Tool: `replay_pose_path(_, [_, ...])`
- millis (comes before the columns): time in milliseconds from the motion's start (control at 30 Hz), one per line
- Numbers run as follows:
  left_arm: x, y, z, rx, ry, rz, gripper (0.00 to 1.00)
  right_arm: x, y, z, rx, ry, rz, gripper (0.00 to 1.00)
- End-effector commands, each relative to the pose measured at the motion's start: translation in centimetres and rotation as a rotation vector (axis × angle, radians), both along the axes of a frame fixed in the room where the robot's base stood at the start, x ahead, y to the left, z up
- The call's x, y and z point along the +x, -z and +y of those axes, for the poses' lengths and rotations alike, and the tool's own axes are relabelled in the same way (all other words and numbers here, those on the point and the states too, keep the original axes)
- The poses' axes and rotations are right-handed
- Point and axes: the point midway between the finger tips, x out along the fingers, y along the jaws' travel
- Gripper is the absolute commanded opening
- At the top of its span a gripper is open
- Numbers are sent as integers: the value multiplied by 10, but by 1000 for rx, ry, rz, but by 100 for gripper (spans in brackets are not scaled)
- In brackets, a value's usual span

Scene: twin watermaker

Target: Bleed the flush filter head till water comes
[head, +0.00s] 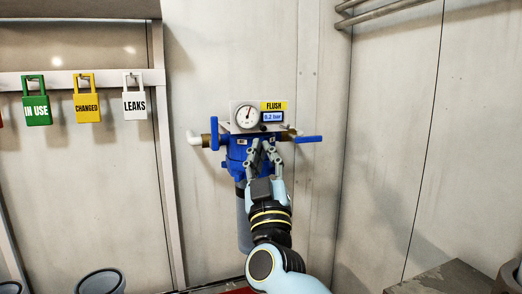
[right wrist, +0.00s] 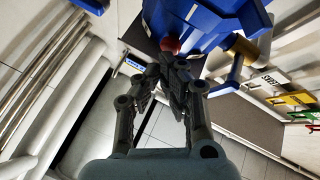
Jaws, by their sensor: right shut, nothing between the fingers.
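The blue flush filter head (head: 233,153) is fixed on the back wall with a grey bowl (head: 243,222) below. Above it are a round gauge (head: 246,116), a yellow FLUSH label (head: 274,106) and a display (head: 273,117) reading 0.2 bar. The left blue lever (head: 214,134) stands upright; the right blue lever (head: 308,139) lies level. My right gripper (head: 263,147) is shut and empty in front of the head. In the right wrist view its fingertips (right wrist: 174,62) are close to a red button (right wrist: 170,44) on the head (right wrist: 195,22); I cannot tell whether they touch. No water shows.
Green IN USE (head: 36,108), yellow CHANGED (head: 87,107) and white LEAKS (head: 134,103) lock-shaped tags hang from a rail at left. A grey bucket (head: 100,280) stands low at left. A grey block (head: 440,278) is at lower right. Pipes (head: 385,14) run along the upper right wall.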

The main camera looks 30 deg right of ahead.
Motion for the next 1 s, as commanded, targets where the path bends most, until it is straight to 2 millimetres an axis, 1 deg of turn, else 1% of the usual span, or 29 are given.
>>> replay_pose_path(33, [1,-3,0,0,0,-1,23,-3,-2,1,1,0,0,0])
replay_pose_path(167, [1,-6,0,0,0,-2,23,-8,-1,2,1,0,0,0])
replay_pose_path(533, [1,-7,0,0,0,-2,23,-12,-1,3,1,0,-1,0])
replay_pose_path(1000, [3,-25,0,0,0,-6,23,-54,-2,13,1,0,-1,0])
